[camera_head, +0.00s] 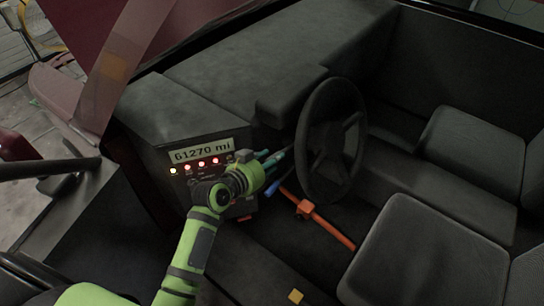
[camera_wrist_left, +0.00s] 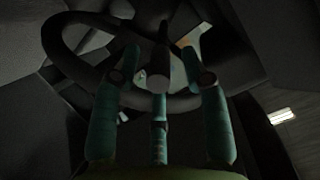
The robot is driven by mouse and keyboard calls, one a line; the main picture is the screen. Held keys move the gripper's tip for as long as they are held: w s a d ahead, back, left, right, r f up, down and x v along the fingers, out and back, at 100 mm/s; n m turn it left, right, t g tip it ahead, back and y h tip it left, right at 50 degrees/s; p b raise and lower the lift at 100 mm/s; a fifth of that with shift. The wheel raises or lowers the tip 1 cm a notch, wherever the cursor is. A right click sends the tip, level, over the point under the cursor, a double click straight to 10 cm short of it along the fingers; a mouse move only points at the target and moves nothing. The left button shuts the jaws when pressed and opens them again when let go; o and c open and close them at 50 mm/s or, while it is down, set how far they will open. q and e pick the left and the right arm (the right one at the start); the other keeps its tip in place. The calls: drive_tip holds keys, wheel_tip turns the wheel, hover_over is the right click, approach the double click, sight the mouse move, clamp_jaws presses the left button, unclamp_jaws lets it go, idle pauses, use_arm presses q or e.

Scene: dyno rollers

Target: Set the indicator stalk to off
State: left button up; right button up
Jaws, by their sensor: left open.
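My left gripper (camera_head: 274,166), green with teal fingers, is just left of the dark steering wheel (camera_head: 358,132) in the head view. In the left wrist view its fingers are spread open around a dark rod with a round end (camera_wrist_left: 158,74), which looks like the indicator stalk. The rod lies between the fingers; I cannot tell whether they touch it. The wheel rim (camera_wrist_left: 58,55) arcs behind the fingers. In the head view the stalk is mostly hidden by the gripper and wheel, and its setting cannot be read. My right gripper is out of view.
A dash panel with a mileage display (camera_head: 202,151) and several lit lamps is left of my gripper. An orange lever (camera_head: 322,220) rises below the wheel, with a blue piece (camera_head: 272,189) near it. Dark seats (camera_head: 425,255) are at the right.

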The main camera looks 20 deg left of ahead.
use_arm(q)
drive_tip(key=shift+w+d+f, duration=0.2)
drive_tip(key=shift+w+f, duration=0.1)
drive_tip(key=shift+w, duration=0.3)
